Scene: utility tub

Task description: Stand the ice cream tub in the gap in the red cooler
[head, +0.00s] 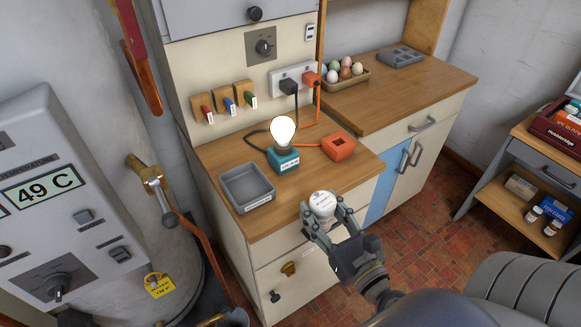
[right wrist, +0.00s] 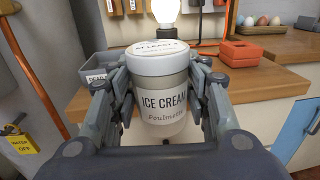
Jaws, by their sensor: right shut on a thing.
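The ice cream tub (head: 323,204) is a small white pot with a white lid. In the right wrist view the tub (right wrist: 163,95) reads "ICE CREAM" and stands upright. My right gripper (head: 326,220) is shut on its sides and holds it in the air by the counter's front edge. An open dark red box with lettering (head: 556,133), which looks like the red cooler, sits on the small table at the right edge. It holds several items; the picture's edge cuts it off, and I cannot make out the gap. My left gripper is not in view.
The wooden counter (head: 232,215) bears a grey tray (head: 247,188), a lit bulb on a teal base (head: 284,160) and an orange block (head: 338,146). The small table's lower shelf (head: 510,201) holds boxes and bottles. Tiled floor (head: 424,222) lies open between counter and table.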

